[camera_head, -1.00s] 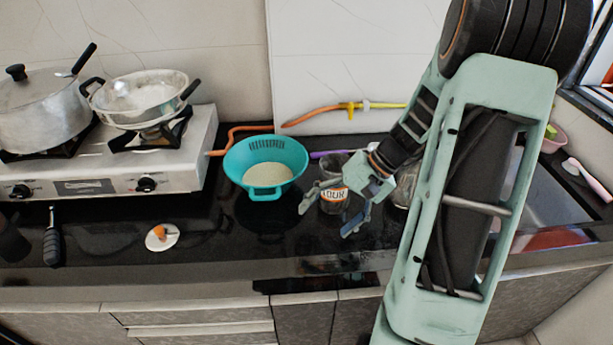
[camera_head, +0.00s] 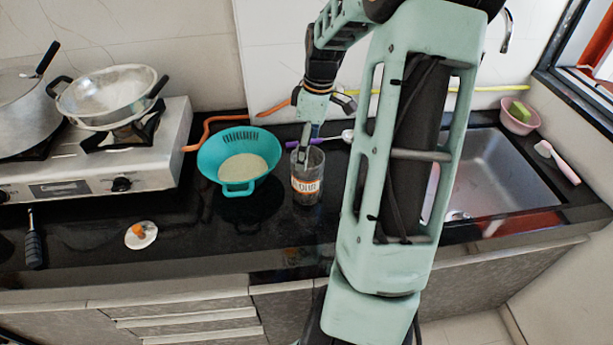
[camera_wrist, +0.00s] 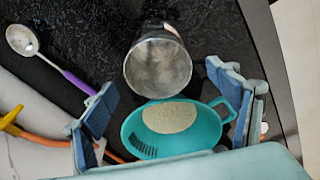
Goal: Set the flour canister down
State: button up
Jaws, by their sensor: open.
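The flour canister (camera_head: 306,184) is a clear cylinder with an orange and white label. It stands upright on the black counter, just right of the teal strainer, in the head view. In the wrist view its round open mouth (camera_wrist: 158,66) shows beyond my fingers. My gripper (camera_head: 307,143) points down at the canister's rim in the head view. Its blue-padded fingers (camera_wrist: 160,80) are spread wide in the wrist view, with nothing held between them. In the head view the fingertips overlap the rim, so I cannot tell whether they touch it.
The teal strainer (camera_head: 208,167) holds pale grains close by on the left. A purple-handled ladle (camera_wrist: 75,82) lies behind the canister. A stove (camera_head: 165,150) with a pot and pan stands left, and a sink (camera_head: 495,175) right. The front counter is mostly clear.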

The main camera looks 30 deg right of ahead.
jog(key=f, duration=0.9)
jog(key=shift+w+a+f, duration=0.2)
jog(key=shift+w+a, duration=0.05)
jog(key=shift+w, duration=0.1)
jog(key=shift+c, duration=0.2)
jog(key=c, duration=1.8)
jog(key=shift+r, duration=0.1)
jog(key=shift+c, duration=0.9)
